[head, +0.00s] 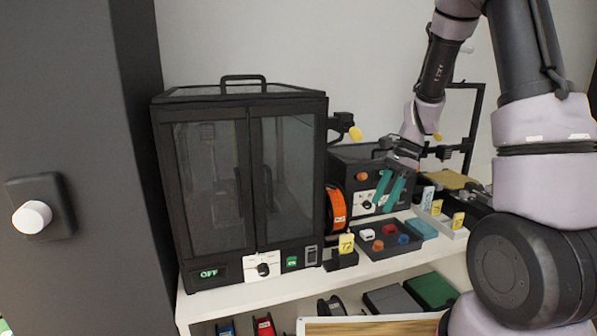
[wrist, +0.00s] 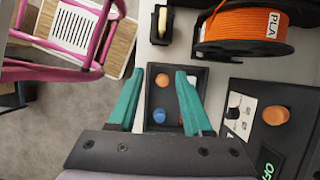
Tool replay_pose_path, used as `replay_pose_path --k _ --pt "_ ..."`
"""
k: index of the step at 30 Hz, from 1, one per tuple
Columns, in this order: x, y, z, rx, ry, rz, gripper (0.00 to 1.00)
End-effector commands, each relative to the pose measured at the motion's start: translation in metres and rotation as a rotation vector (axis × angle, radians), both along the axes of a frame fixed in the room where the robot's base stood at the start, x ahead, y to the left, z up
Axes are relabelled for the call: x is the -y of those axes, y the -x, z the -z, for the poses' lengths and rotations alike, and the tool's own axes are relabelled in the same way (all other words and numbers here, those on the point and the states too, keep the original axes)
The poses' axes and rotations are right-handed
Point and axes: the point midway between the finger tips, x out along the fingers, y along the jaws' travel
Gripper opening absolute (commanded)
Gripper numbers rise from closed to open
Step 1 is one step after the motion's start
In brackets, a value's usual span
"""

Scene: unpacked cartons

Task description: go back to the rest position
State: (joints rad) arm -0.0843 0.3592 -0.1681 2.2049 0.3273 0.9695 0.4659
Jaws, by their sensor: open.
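My gripper (head: 390,190) has two teal fingers and hangs above the white bench, in front of a dark control box with an orange knob (head: 362,176). In the wrist view the fingers of my gripper (wrist: 158,92) are spread apart with nothing between them. Below them is a small dark tray (head: 375,252) holding blue, red, orange and white pieces; the wrist view shows the blue piece (wrist: 159,116) and the orange piece (wrist: 162,80). The fingers hide part of the tray in the wrist view.
A black enclosure (head: 245,190) with glass doors stands left on the bench. An orange spool (head: 336,208) sits beside it. Labelled trays (head: 445,222) lie to the right. A shelf with spools and boxes (head: 392,300) is below. A pink-framed chair (wrist: 60,40) shows in the wrist view.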

Motion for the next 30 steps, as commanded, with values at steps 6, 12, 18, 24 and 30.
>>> replay_pose_path --k 6,12,18,24,30 --pt "0.0 0.003 -0.019 0.051 0.0 -0.038 0.5" --pt "0.0 0.007 -0.043 0.114 0.003 -0.085 0.5" --pt "0.001 0.017 -0.078 0.217 0.013 -0.164 0.5" --pt "0.003 0.04 -0.13 0.38 0.05 -0.289 0.5" --pt "0.008 0.081 -0.19 0.603 0.142 -0.467 0.5"
